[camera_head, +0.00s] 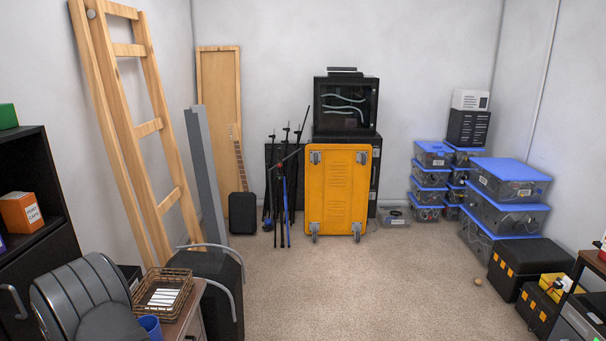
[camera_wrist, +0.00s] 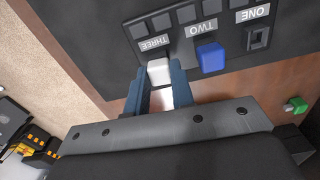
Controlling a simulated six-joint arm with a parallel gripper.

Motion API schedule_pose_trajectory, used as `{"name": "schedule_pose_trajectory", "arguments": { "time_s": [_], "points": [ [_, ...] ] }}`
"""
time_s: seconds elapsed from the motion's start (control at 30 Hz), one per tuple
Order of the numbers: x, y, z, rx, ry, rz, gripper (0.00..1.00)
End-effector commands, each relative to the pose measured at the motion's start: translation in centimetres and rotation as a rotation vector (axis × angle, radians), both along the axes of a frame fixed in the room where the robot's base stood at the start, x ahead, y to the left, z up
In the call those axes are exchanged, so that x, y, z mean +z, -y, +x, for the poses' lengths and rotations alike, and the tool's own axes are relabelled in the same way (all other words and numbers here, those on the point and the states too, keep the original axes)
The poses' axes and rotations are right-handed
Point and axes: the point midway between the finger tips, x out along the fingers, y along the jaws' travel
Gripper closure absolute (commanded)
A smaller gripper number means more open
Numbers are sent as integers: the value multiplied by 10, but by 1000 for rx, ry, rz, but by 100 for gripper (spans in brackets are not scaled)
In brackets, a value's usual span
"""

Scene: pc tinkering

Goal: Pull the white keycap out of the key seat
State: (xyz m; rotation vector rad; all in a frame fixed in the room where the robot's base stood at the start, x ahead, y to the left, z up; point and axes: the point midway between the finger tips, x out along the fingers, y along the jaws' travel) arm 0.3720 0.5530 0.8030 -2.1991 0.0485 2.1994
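The white keycap (camera_wrist: 158,73) is at the position marked THREE on a dark panel (camera_wrist: 120,45) in the wrist view. It appears to be at its seat there; its lower part is hidden. My gripper (camera_wrist: 159,76) has one blue-grey finger on each side of the keycap. The fingertips are very close to its sides, and I cannot tell whether they press on it. The head view does not show the keycap or the gripper.
A blue keycap (camera_wrist: 210,58) stands beside the white one, at TWO. The position marked ONE has an empty dark seat (camera_wrist: 257,38). A green keyed piece (camera_wrist: 295,105) lies on the brown wooden surface (camera_wrist: 270,75) to the right.

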Motion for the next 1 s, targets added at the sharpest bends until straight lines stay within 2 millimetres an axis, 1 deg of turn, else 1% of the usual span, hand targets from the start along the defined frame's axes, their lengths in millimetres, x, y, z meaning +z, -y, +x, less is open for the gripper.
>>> {"name": "schedule_pose_trajectory", "arguments": {
  "time_s": [0.43,1.0],
  "points": [
    [1,0,0,0,1,1,100],
    [13,0,0,0,0,0,100]
  ]
}}
